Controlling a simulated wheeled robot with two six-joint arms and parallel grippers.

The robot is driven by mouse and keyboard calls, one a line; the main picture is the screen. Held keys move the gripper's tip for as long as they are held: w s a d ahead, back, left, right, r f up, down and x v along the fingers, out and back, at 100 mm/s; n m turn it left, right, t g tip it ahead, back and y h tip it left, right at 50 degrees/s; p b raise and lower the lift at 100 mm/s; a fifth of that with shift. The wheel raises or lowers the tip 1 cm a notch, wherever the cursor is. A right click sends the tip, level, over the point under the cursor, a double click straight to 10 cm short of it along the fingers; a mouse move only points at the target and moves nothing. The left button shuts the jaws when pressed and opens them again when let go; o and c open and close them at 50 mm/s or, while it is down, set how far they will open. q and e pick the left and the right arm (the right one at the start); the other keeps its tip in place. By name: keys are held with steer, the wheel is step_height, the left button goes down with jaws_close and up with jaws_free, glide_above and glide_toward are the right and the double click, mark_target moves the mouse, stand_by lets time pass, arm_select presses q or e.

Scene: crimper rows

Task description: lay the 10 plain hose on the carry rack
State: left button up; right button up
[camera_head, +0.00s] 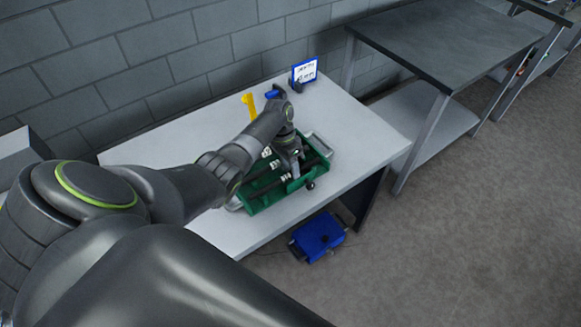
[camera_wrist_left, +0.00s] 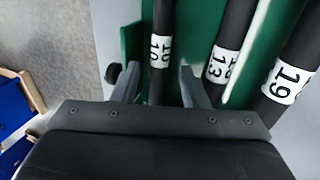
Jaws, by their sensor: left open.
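A black hose with a white label reading 10 (camera_wrist_left: 160,80) runs along the green rack (camera_wrist_left: 133,42) in the left wrist view. My left gripper (camera_wrist_left: 160,88) is open, with one finger on each side of this hose. I cannot tell whether the fingers touch it. Hoses labelled 13 (camera_wrist_left: 222,66) and 19 (camera_wrist_left: 289,82) lie to its right. In the head view the green rack (camera_head: 256,204) stands on the white table, and my left gripper (camera_head: 291,168) is over it, hiding part of the hoses. I cannot tell whether this is the carry rack. My right gripper is not in view.
The white table (camera_head: 350,118) has free room right of the rack. A yellow item (camera_head: 249,104), a blue tool (camera_head: 274,92) and a small sign (camera_head: 304,72) stand at its back. A blue box (camera_head: 319,236) is on the floor; a grey table (camera_head: 450,40) stands at right.

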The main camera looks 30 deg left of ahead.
arm_select(q)
steer(key=b+v, duration=0.1)
steer(key=v, duration=1.6)
steer(key=shift+r+b, duration=0.25)
steer(key=shift+b, duration=0.15)
steer(key=shift+f, duration=0.1)
